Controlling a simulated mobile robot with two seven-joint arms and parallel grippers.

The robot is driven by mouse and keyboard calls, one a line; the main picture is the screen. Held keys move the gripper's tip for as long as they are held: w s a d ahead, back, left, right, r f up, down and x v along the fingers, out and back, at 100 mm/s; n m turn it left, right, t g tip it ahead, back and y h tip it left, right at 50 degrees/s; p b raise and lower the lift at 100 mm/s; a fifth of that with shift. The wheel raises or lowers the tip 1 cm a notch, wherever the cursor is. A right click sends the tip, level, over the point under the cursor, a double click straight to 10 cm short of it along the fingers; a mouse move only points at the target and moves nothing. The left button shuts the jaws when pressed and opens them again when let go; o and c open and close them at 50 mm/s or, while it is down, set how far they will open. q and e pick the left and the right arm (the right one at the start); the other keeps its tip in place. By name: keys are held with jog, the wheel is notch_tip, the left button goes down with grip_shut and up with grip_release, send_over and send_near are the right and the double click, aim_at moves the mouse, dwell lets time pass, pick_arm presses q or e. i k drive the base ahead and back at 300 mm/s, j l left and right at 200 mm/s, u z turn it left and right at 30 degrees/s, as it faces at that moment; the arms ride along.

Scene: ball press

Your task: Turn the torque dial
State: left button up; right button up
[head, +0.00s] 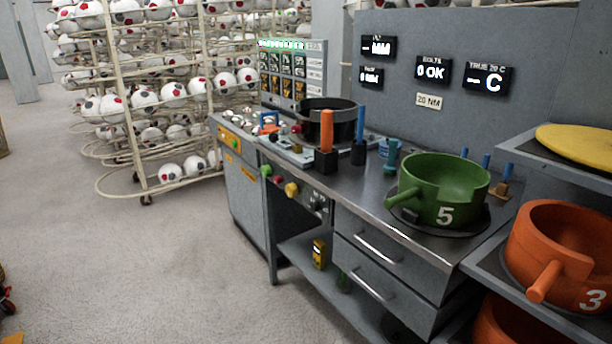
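A dark grey knob (318,204) sits on the front panel under the bench's edge, at the middle of the head view. It is small, and no label on it can be read, so I cannot be sure it is the torque dial. Beside it to the left are a yellow knob (291,189), a red button (278,180) and a green button (266,171). Wall displays above include one reading "0 OK" (433,69), and a small sign reads "20 NM" (429,101). Neither of my grippers is in view.
The metal bench (350,185) carries a green pot marked 5 (440,185), a black pot (327,114) and upright tools with orange and blue handles. An orange pot marked 3 (570,235) stands on the right shelf. Ball racks (145,100) stand behind.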

aim_at(314, 207)
jog(key=i+j+z, duration=0.15)
jog(key=z, duration=0.35)
jog(key=i+j+z, duration=0.2)
jog(key=z, duration=0.25)
jog(key=i+j+z, duration=0.15)
jog(key=j, duration=0.2)
jog(key=i+j+z, duration=0.1)
jog(key=j, duration=0.3)
jog(key=i+j, duration=0.15)
jog(key=j, duration=0.2)
jog(key=i+j, duration=0.2)
jog(key=j+z, duration=0.05)
jog(key=j, duration=0.05)
